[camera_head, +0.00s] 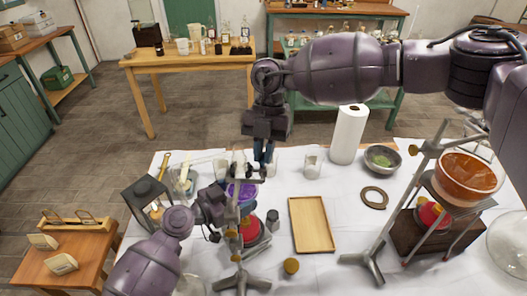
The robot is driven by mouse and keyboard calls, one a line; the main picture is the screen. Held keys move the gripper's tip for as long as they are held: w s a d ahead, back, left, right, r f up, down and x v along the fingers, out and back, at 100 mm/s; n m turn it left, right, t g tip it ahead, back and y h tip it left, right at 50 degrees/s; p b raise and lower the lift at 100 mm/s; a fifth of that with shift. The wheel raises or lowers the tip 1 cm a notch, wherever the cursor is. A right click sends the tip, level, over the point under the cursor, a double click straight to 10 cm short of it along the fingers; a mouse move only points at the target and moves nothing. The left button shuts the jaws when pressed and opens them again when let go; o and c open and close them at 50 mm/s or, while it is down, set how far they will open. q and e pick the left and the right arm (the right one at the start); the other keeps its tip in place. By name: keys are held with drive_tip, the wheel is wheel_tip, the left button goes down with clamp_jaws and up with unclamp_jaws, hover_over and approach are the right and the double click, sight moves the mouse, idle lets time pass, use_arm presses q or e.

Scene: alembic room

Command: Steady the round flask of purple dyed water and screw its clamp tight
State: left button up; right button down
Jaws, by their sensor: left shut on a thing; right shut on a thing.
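The round flask of purple dyed water (243,193) sits on a metal stand (238,275) left of the table's middle, above a red round heater (250,228). My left gripper (229,203) reaches in from the left and is shut at the flask's side, partly hidden by the stand rod. My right gripper (264,160) points down from above and is shut just over the flask's neck area, at the clamp (247,178). The clamp's screw is too small and covered to make out.
A wooden tray (312,224) lies right of the flask. A second stand (377,250) and an orange-brown bowl (468,180) stand at the right. A paper roll (349,133) stands behind, near a grey bowl (383,158). A small dark cup (272,219) is close to the flask.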

drive_tip(key=shift+m+y, duration=0.3)
drive_tip(key=shift+m, duration=0.2)
drive_tip(key=c, duration=1.2)
unclamp_jaws()
drive_tip(key=shift+o, duration=0.2)
drive_tip(key=v, duration=1.2)
use_arm(q)
drive_tip(key=o, duration=0.5)
